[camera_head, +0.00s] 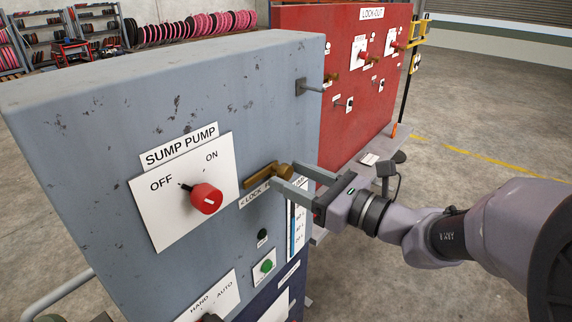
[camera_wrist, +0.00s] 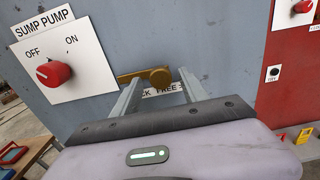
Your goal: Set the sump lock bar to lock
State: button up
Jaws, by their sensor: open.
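The brass lock bar (camera_head: 262,178) is on the grey panel, right of the red SUMP PUMP knob (camera_head: 206,198). In the wrist view the bar (camera_wrist: 133,75) reaches left from its round brass end (camera_wrist: 160,76) toward the knob's white plate. A label reading LOCK to the left and FREE to the right (camera_wrist: 166,89) sits below, partly hidden by my fingers. My gripper (camera_head: 287,174) is open, its fingers on either side of the round end. Contact cannot be told. The knob's small dark pointer lies toward the OFF side.
A green button (camera_head: 267,266) and a HAND/AUTO switch plate (camera_head: 212,296) are lower on the panel. A red LOCK-OUT cabinet (camera_head: 350,60) stands behind. Open concrete floor lies to the right.

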jog(key=shift+x, duration=1.15)
grip_shut()
dwell(0.5)
